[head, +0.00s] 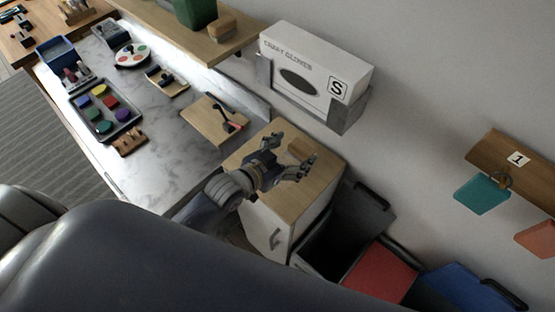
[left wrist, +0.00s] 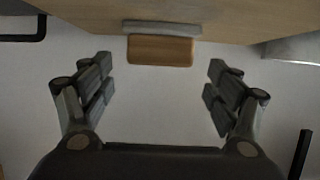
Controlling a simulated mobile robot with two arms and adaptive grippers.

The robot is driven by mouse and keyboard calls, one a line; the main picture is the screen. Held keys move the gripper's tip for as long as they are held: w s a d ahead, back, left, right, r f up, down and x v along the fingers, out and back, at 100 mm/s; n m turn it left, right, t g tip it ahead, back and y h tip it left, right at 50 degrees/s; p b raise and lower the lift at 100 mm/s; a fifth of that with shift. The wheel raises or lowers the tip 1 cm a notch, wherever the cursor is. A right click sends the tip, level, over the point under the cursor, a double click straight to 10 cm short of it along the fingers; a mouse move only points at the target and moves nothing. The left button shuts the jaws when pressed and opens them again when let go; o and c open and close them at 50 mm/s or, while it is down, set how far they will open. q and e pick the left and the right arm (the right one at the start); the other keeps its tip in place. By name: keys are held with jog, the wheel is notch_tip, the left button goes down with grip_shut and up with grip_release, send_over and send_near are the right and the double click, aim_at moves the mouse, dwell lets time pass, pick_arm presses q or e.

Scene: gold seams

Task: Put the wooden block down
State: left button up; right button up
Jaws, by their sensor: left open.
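A wooden block (head: 299,147) rests on the light wooden top of a small white cabinet (head: 323,178), close to the wall. My left gripper (head: 294,149) is over the cabinet top with its fingers spread, and the block shows between and beyond the fingertips. In the left wrist view the block (left wrist: 161,50) lies ahead of the open left gripper (left wrist: 160,80), centred between the fingers and apart from them. It sits against the wooden surface, with a grey strip where they meet. My right gripper is not in view.
A marble counter (head: 178,127) left of the cabinet holds a wooden board (head: 208,122) and a paint tray (head: 105,110). A glove box (head: 310,68) hangs on the wall behind. Bins with a red lid (head: 380,272) and a blue lid (head: 450,288) stand right of the cabinet.

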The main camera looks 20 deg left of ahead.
pick_arm(q)
jog(key=v, duration=0.7)
jog(key=shift+s+a+r+b, duration=0.1)
jog(key=shift+s+r+b, duration=0.1)
jog(key=shift+b, duration=0.2)
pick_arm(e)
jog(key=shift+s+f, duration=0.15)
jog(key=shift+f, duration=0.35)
